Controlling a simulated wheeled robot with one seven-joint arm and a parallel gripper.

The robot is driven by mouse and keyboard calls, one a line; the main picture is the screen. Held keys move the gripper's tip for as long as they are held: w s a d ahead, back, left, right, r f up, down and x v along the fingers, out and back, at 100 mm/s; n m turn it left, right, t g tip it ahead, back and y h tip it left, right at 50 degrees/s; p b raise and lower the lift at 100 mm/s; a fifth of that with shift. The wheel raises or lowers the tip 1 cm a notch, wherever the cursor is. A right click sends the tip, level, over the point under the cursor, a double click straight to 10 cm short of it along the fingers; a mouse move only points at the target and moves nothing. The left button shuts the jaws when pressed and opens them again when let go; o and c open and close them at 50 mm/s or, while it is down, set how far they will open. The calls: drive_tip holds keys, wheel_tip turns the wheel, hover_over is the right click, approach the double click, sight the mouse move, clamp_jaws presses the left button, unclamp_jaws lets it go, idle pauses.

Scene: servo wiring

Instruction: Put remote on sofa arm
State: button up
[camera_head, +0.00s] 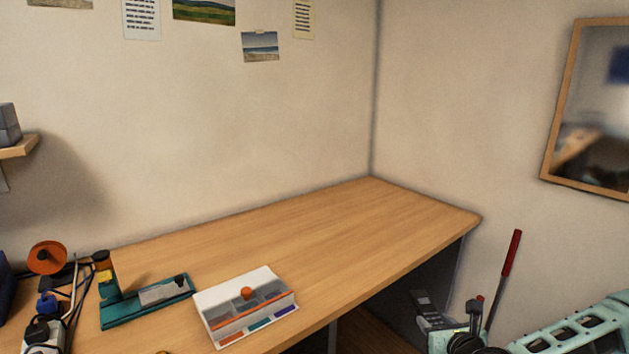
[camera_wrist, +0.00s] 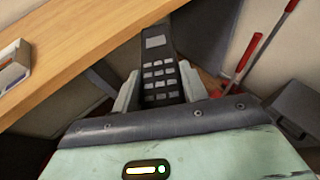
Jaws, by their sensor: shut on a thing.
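The remote (camera_wrist: 159,62) is dark, with a small grey screen and rows of light keys. In the wrist view it stands out from between the pale fingers of my gripper (camera_wrist: 160,87), which is shut on it. The remote also shows in the head view (camera_head: 424,301), at the lower right beyond the desk's right end. My gripper (camera_head: 432,322) is low there, with part of the remote's lower end hidden in it. No sofa arm can be made out in either view.
A wooden desk (camera_head: 340,235) fills the middle, its right half bare. A white compartment box (camera_head: 272,280) and a teal stand (camera_head: 140,306) are on its left part. A red-handled tool (camera_head: 512,253) leans near the right wall. A framed mirror (camera_head: 596,105) hangs above.

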drive_tip(key=s+d+f+m+h, duration=0.1)
drive_tip(key=s+d+f, duration=0.3)
drive_tip(key=s, duration=0.6)
drive_tip(key=shift+d+f, duration=0.35)
drive_tip(key=shift+d, duration=0.3)
